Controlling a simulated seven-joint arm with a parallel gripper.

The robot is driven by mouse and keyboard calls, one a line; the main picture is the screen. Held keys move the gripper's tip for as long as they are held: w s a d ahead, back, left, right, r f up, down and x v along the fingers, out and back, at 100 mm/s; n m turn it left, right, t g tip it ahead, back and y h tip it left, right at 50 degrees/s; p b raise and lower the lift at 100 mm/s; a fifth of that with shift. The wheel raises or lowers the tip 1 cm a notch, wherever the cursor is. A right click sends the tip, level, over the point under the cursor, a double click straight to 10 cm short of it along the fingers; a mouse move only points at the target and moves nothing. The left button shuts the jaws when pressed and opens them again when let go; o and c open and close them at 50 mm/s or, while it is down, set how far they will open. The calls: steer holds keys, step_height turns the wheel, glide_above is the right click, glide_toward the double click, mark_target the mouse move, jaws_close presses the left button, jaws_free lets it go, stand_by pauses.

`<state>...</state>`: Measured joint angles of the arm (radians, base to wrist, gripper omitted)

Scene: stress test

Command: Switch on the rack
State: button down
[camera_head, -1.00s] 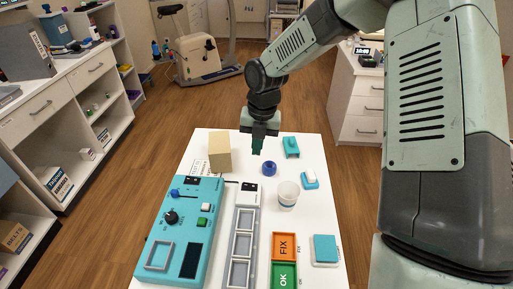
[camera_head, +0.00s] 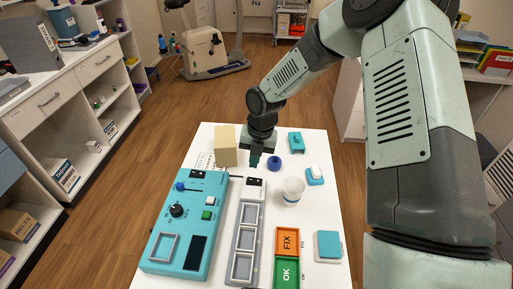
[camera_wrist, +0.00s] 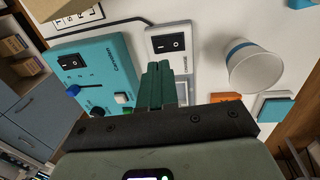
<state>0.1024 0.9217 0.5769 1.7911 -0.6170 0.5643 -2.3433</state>
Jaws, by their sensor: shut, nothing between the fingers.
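The rack (camera_head: 235,256) is a long grey strip with three square slots on the white table. At its far end is a white plate with a black rocker switch (camera_head: 254,182). In the wrist view the rocker switch (camera_wrist: 168,43) shows clearly, just beyond my fingertips. My gripper (camera_head: 254,163) is shut and empty, pointing down above the table just past the far end of the rack. It shows in the wrist view too (camera_wrist: 159,70), its fingers hiding part of the rack. I cannot tell the rocker's on or off position.
A teal console (camera_head: 158,268) with its own black switch, knob and buttons lies left of the rack. A cardboard-coloured block (camera_head: 225,146), blue ring (camera_head: 274,162) and white cup (camera_head: 292,191) stand near my gripper. Orange FIX (camera_head: 287,241) and green OK (camera_head: 286,273) trays lie to the right.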

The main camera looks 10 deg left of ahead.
mark_target(251, 180)
steer(key=f, duration=0.4)
steer(key=a+f, duration=0.1)
steer(key=f, duration=0.1)
steer(key=shift+f, duration=0.15)
steer(key=shift+a+f, duration=0.1)
steer(key=shift+f+h, duration=0.15)
steer(key=shift+h, duration=0.15)
steer(key=shift+d, duration=0.9)
steer(key=shift+r, duration=0.2)
